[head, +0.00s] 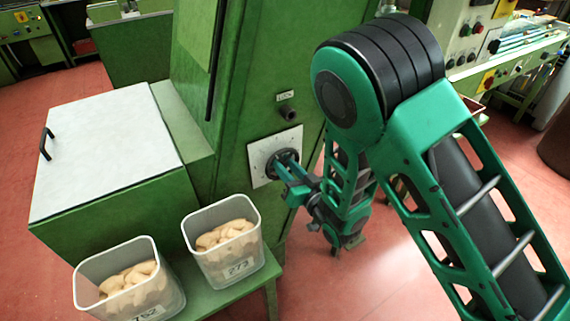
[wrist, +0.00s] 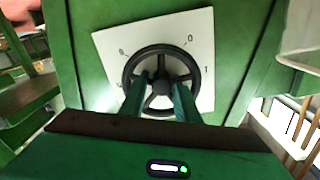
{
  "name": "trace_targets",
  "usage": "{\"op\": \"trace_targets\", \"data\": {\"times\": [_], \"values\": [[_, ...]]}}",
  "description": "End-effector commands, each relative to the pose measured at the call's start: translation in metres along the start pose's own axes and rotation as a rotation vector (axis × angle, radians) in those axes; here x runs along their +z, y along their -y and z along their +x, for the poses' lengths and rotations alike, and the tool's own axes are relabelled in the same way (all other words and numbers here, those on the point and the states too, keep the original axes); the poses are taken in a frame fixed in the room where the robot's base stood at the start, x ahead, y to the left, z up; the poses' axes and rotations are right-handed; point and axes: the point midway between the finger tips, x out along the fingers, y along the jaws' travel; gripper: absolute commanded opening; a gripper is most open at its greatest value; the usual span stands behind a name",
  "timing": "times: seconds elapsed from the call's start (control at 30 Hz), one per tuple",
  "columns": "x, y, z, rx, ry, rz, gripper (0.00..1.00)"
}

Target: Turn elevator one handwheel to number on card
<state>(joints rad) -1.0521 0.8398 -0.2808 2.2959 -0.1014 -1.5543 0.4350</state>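The black spoked handwheel (wrist: 162,52) is mounted on a white dial plate (wrist: 105,48) on the green machine. Marks like 0 and 1 show at the plate's right side; the others are unclear. In the head view the handwheel (head: 281,163) is partly hidden by my gripper. My gripper (wrist: 159,84) reaches to the wheel's front. Its two green fingers are apart, one on each side of the hub, overlapping the lower rim in view. I cannot tell whether they touch the wheel. A small label (head: 285,96) above the plate is unreadable here.
Two clear bins of cork stoppers, the left bin (head: 80,285) and right bin (head: 190,232), stand on a green shelf (head: 226,295). Their cards seem to read 762 and 273. A short dark knob (head: 287,112) protrudes above the plate. A white-topped cabinet (head: 105,140) stands left.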

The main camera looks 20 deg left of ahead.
Motion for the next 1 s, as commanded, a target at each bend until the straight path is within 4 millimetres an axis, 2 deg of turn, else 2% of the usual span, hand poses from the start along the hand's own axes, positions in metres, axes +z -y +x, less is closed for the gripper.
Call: {"op": "trace_targets", "data": {"times": [0.3,0.4,0.43,0.77,1.0], "values": [[0.0001,0.0000,0.0023,0.000,0.000,0.000,0.29],[0.0001,-0.0001,0.0022,0.000,0.001,0.000,0.05],[0.0001,-0.0002,0.0022,0.000,0.001,0.000,0.00],[-0.0001,-0.0024,0.0015,0.003,0.002,-0.028,0.00],[-0.0003,-0.0028,0.0020,0.004,0.002,-0.147,0.00]]}}
